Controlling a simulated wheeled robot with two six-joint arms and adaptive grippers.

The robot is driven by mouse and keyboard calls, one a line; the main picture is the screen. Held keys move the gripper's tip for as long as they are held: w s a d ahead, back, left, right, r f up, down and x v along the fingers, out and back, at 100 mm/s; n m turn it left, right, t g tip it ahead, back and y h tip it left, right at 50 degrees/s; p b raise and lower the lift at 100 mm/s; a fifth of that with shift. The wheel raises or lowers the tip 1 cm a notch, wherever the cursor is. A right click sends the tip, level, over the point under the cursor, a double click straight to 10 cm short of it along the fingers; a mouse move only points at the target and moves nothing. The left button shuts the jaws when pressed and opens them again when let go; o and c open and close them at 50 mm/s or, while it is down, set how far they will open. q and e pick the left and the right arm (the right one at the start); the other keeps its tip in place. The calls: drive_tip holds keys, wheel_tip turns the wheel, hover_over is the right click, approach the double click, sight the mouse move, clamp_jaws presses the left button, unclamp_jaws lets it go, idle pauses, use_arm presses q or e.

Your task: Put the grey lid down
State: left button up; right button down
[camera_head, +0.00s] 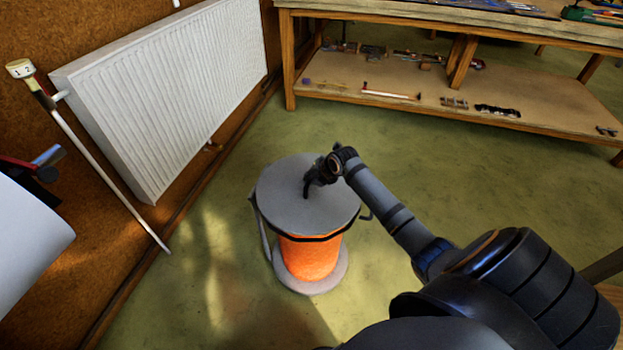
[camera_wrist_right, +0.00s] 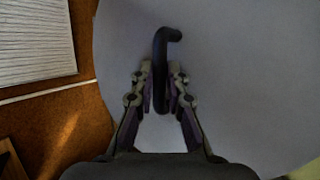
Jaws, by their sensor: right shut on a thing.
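The grey lid (camera_head: 285,208) is a flat round disc at the top of an orange bin (camera_head: 310,258). It covers the bin's mouth, and I cannot tell whether it rests on the rim or hangs just above it. My right gripper (camera_head: 309,184) is over the lid, shut on its dark bent handle. In the right wrist view the fingers (camera_wrist_right: 161,85) are on either side of the handle (camera_wrist_right: 160,45), and the lid (camera_wrist_right: 235,70) fills most of the picture behind. My left gripper is not in view.
A white radiator (camera_head: 165,95) is on the brown wall at left, with a pale pipe (camera_head: 105,172) in front. A wooden workbench (camera_head: 450,115) with tools on its shelf stands at the back. A white curved object (camera_head: 25,245) is at the left edge. Green floor around the bin is clear.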

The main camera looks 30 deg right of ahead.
drive_tip(key=c, duration=1.3)
unclamp_jaws()
drive_tip(key=shift+v, duration=6)
